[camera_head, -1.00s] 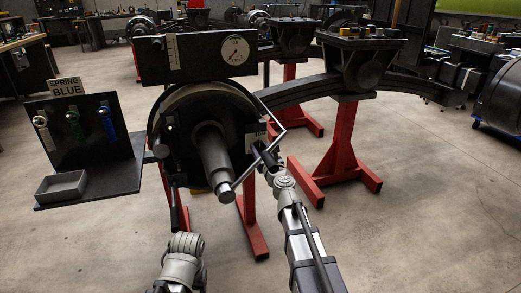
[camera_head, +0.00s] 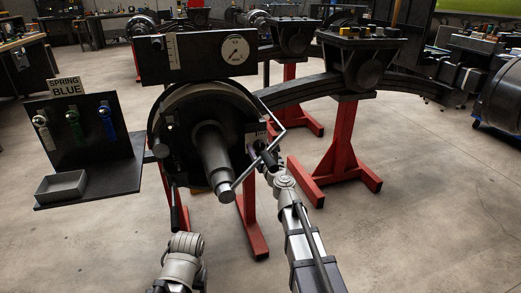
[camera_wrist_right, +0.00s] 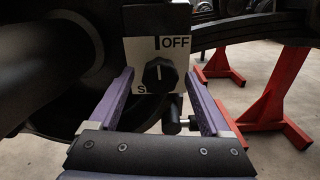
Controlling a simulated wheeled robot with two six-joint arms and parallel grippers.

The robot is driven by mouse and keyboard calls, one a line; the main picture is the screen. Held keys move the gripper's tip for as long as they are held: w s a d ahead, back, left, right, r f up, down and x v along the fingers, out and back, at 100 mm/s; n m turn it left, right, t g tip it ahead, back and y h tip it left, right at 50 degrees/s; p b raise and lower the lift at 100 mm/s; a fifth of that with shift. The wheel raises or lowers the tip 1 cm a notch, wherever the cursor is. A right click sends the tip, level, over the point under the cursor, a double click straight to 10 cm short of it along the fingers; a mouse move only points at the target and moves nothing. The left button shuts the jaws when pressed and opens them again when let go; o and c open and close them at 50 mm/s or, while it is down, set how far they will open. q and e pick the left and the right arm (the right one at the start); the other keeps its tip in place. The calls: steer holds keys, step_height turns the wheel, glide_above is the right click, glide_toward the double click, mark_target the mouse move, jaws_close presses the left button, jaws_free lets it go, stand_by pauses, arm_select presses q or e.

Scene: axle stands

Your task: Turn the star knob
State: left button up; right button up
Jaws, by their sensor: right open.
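The star knob (camera_wrist_right: 160,76) is a black knob with a pale pointer mark, seen in the right wrist view. It sits on a white plate (camera_wrist_right: 146,52) lettered OFF at the upper right and a partly hidden S word below. In the head view the plate (camera_head: 256,134) is at the right of the big drum. My right gripper (camera_wrist_right: 160,82) is open, with one purple finger on each side of the knob and gaps between. In the head view the right gripper (camera_head: 268,160) is dark and small before the plate. My left gripper does not show; only my left arm does.
A bent metal rod (camera_head: 276,137) and a thick shaft (camera_head: 213,155) stick out close to my right gripper. A black dark-handled post (camera_wrist_right: 172,113) is below the knob. A round gauge (camera_head: 235,51) is above. A grey tray (camera_head: 62,186) and red stands (camera_head: 340,150) stand apart.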

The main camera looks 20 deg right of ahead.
steer(key=shift+s, duration=0.1)
steer(key=s, duration=0.7)
steer(key=shift+s+d, duration=0.15)
steer(key=shift+s, duration=0.15)
